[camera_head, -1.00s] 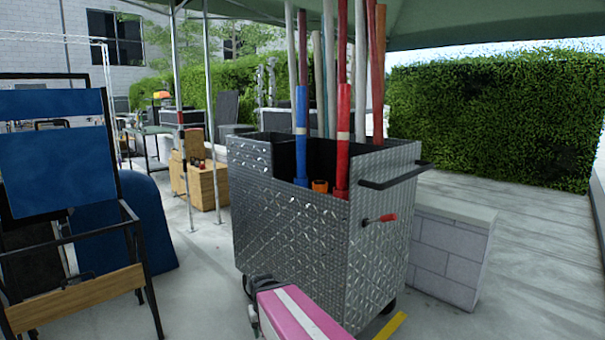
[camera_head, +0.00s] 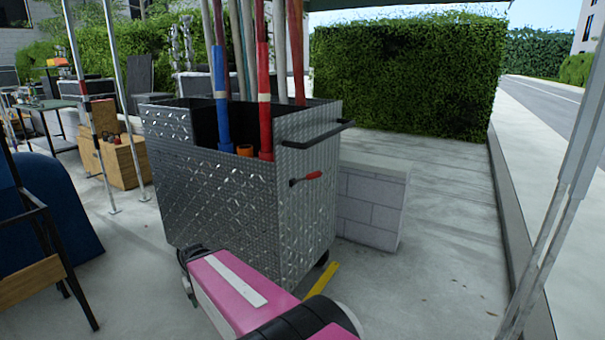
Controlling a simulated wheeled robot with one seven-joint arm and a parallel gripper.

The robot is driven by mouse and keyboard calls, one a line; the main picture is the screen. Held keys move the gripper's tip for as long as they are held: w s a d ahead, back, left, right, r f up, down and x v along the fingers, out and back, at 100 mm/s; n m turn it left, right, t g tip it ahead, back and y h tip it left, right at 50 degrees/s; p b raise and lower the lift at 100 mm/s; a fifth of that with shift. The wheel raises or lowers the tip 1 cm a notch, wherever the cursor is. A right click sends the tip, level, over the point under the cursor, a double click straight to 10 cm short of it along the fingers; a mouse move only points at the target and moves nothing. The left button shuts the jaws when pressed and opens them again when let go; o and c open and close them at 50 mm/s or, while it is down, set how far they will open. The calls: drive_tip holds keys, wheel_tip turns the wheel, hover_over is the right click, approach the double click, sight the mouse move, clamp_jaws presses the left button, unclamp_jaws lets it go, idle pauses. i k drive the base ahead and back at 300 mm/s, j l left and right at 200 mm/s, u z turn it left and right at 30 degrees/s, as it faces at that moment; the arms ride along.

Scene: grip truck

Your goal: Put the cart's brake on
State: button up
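The cart (camera_head: 225,205) is a tall box of grey diamond plate, upright on the paving in the middle of the view. A lever with a red grip (camera_head: 313,176) sticks out from its right-hand face, below a black push bar (camera_head: 318,134). A yellow bar (camera_head: 321,281), which looks like a pedal, slants out low at the cart's right end near a dark wheel. I cannot tell which of these is the brake. My pink arm link crosses the bottom of the view in front of the cart. My gripper is not visible.
Long poles, including a blue one (camera_head: 222,100) and a red one (camera_head: 264,90), stand in the cart. A low block wall (camera_head: 373,208) is behind its right side. Open paving lies to the right, with a metal post (camera_head: 560,210) at the far right. A dark-framed rack stands left.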

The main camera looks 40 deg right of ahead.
sight(318, 174)
drive_tip(key=l+z, duration=0.2)
drive_tip(key=z, duration=0.2)
drive_tip(key=l+z, duration=0.15)
drive_tip(key=z, duration=0.25)
drive_tip(key=i, duration=0.05)
